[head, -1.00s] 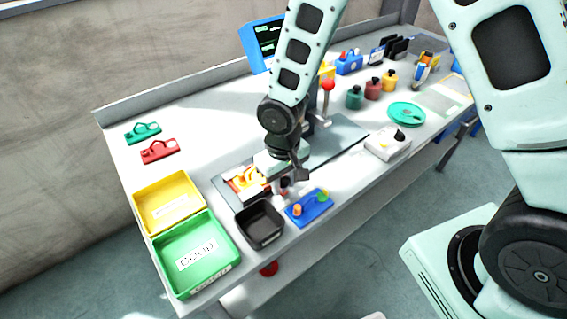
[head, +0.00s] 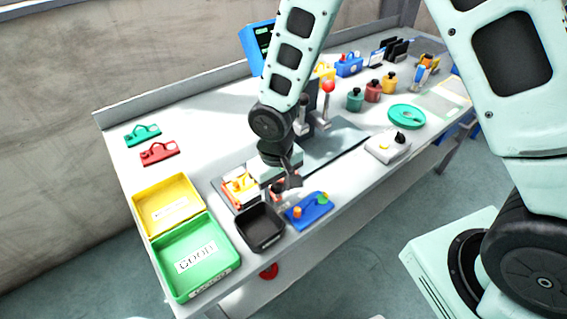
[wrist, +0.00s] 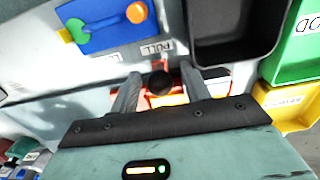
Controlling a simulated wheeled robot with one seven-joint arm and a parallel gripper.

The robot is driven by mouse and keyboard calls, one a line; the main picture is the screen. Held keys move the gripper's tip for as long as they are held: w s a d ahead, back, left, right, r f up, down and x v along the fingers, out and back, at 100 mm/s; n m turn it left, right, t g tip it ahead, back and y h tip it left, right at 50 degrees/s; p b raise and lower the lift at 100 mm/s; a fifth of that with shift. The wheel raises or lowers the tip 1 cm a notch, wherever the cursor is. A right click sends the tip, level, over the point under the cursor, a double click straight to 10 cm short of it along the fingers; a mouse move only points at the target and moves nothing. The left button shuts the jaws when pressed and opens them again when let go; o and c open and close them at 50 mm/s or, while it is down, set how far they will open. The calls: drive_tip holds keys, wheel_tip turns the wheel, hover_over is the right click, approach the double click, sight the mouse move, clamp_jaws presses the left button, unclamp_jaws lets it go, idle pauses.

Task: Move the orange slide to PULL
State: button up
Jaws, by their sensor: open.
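The orange slide (wrist: 151,101) shows in the wrist view as an orange-red part with a dark round knob (wrist: 160,83), partly hidden by my gripper. My gripper (wrist: 160,75) is open, with one finger on each side of the knob; I cannot tell whether either finger touches it. The PULL label (wrist: 157,48) lies just beyond the fingertips, with a second, unreadable label to its left. In the head view my gripper (head: 285,182) is low over the bench front and mostly hides the slide.
A blue plate (head: 314,213) with an orange knob and a green disc stands close by. A black bin (head: 262,238), green GOOD tray (head: 165,270) and yellow tray (head: 143,215) are nearby. A red-knobbed lever (head: 327,88) stands behind my wrist.

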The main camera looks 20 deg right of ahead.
wheel_tip(320, 180, up, 9)
drive_tip(key=p, duration=0.7)
drive_tip(key=shift+r+p, duration=0.15)
drive_tip(key=shift+p, duration=0.15)
wheel_tip(320, 180, up, 17)
drive_tip(key=b, duration=0.1)
drive_tip(key=s+f+n, duration=0.1)
drive_tip(key=s+n, duration=0.3)
drive_tip(key=s, duration=1.3)
drive_tip(key=shift+s+d+y, duration=0.3)
drive_tip(key=shift+s+d, duration=0.1)
